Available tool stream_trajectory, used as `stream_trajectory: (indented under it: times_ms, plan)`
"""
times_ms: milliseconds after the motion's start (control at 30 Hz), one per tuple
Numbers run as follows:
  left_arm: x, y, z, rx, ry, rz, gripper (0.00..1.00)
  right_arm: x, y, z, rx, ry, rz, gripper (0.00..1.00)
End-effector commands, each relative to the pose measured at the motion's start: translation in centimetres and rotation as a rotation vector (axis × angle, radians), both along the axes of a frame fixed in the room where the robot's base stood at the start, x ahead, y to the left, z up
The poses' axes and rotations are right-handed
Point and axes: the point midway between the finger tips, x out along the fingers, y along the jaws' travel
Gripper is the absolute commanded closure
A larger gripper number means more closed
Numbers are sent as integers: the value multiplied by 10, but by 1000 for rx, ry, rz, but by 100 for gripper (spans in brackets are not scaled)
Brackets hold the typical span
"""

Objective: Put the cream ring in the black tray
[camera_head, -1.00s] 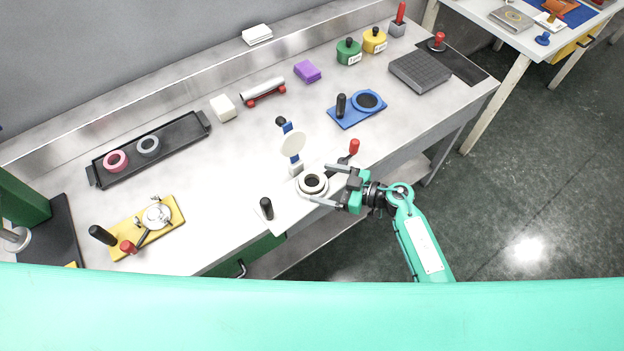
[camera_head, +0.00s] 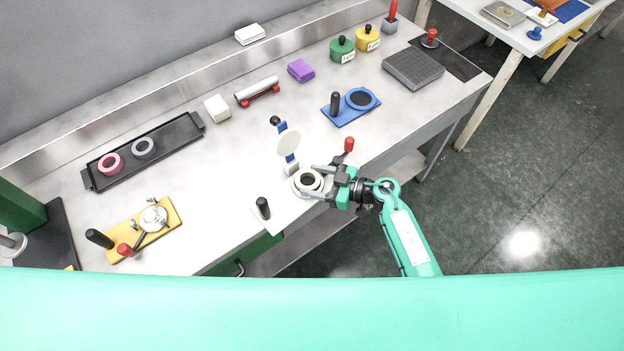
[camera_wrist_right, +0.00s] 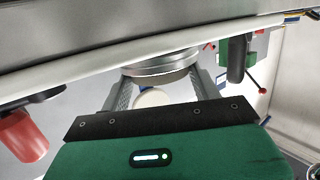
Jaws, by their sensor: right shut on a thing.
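The cream ring (camera_head: 299,184) is on the white fixture near the front edge of the bench in the head view. My right gripper (camera_head: 314,181) reaches in from the right and is shut on the ring, with one finger on each side. Whether the ring is clear of its seat cannot be told. The right wrist view shows the two fingers (camera_wrist_right: 162,88) beside a round grey part. The long black tray (camera_head: 180,134) lies at the left rear of the bench, with a pink ring (camera_head: 101,166) and a grey ring (camera_head: 134,151) in it. My left gripper is not in view.
A yellow fixture (camera_head: 172,214) stands front left, a blue one (camera_head: 350,117) to the right. A white block (camera_head: 217,108) sits beside the tray.

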Motion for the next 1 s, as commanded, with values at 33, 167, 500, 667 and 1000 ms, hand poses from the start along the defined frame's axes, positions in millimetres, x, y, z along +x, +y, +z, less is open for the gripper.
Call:
stream_trajectory:
  times_ms: [33, 167, 500, 667, 1000]
  plan:
    - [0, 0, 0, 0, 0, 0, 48, 0, 0, 2, 1, -1, 0, 70]
    - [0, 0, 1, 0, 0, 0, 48, 0, 0, 11, 0, -3, 2, 70]
    - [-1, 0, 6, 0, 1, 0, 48, 0, 0, 93, -1, -10, 3, 70]
    - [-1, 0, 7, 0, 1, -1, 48, 0, 0, 139, 1, -9, 3, 70]
    - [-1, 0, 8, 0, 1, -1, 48, 0, 0, 194, 2, -4, 2, 70]
